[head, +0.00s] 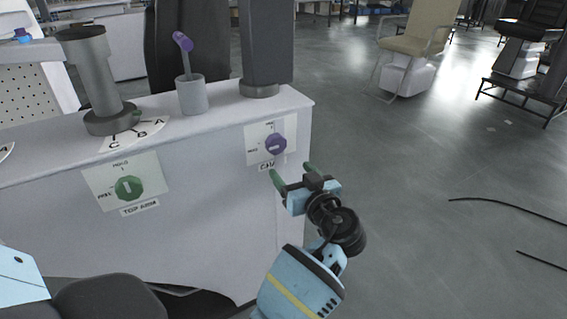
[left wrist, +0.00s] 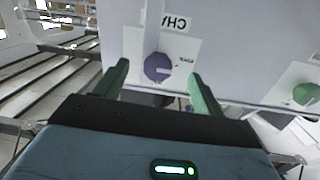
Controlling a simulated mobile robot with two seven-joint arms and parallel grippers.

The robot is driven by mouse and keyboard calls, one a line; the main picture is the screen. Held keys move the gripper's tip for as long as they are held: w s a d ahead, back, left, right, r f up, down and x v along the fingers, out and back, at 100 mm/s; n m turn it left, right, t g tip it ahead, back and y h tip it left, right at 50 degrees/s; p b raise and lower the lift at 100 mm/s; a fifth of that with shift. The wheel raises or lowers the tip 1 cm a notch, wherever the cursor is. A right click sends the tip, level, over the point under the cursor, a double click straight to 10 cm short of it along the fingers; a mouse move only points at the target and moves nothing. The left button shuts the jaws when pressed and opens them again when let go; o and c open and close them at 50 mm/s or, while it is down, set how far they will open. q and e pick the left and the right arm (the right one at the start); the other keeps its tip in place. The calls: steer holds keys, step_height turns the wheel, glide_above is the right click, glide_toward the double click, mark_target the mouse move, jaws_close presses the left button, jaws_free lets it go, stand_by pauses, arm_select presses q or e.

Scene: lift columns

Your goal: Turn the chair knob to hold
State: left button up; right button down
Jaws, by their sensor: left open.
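The chair knob is a purple round knob (head: 276,144) on a white plate on the cabinet front, above a label partly hidden and reading "CHA". The left wrist view shows it upside down (left wrist: 157,67). Its white mark lies roughly level in the head view and points to the small word at the plate's left. The plate's small words are too small to read surely. My left gripper (head: 290,171) is open, just in front of and below the knob; in the left wrist view its green fingers (left wrist: 158,72) stand on either side of the knob, apart from it. My right gripper is out of view.
A green knob (head: 128,188) on another plate sits to the left. A grey post (head: 98,80), a purple-tipped lever (head: 188,60) and a dark column (head: 264,50) stand on the cabinet top (head: 225,103). A beige chair (head: 418,30) stands beyond. Open floor lies right.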

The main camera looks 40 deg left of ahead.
mark_target(278, 147)
arm_select(q)
steer(key=shift+n+g+y, duration=0.3)
steer(key=shift+n+y, duration=0.2)
steer(key=shift+n, duration=0.2)
steer(key=shift+w+a+r+b, duration=0.15)
steer(key=shift+w+a+r, duration=0.35)
steer(key=shift+a, duration=0.7)
steer(key=shift+w+a+r+b, duration=0.1)
steer(key=shift+w+a+r, duration=0.15)
steer(key=shift+w+a, duration=0.75)
steer(key=shift+w+a+r+b, duration=0.15)
steer(key=shift+w+a+r, duration=0.2)
steer(key=shift+a, duration=1.1)
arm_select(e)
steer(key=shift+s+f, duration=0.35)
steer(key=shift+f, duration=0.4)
arm_select(q)
steer(key=shift+s, duration=0.1)
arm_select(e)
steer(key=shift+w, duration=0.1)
arm_select(q)
steer(key=shift+c, duration=0.7)
steer(key=c, duration=0.8)
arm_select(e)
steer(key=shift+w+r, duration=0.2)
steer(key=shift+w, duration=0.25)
